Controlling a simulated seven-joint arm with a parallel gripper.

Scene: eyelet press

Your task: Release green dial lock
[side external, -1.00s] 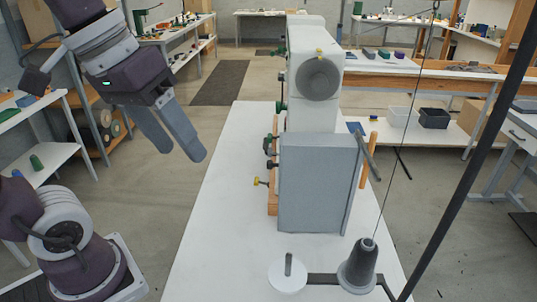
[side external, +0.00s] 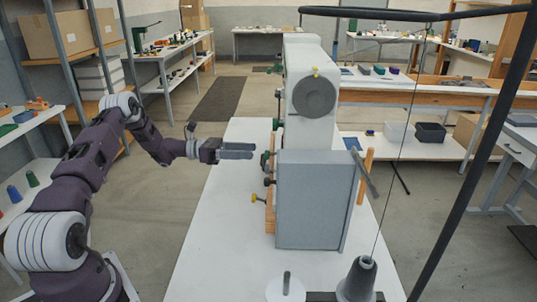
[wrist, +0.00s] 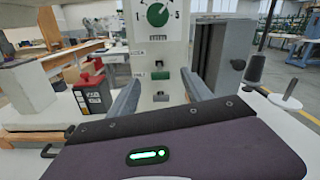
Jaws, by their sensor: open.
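In the wrist view a green dial (wrist: 157,14) with a white pointer sits on the pale front of the press, its scale partly cut off. Below it, beside small labels, is a small green knob (wrist: 160,75), with a dark knob (wrist: 161,97) lower down. Which part is the dial lock I cannot tell for sure. My gripper (wrist: 160,78) is open, its fingers to either side of the small green knob in the picture. In the side view my gripper (side external: 252,151) points level at the press (side external: 312,110) from the left, empty, near its knobs.
A grey box (side external: 310,200) stands at the near side of the press. A red and black container (wrist: 92,90) stands left in the wrist view. The white table (side external: 215,230) is clear at its left.

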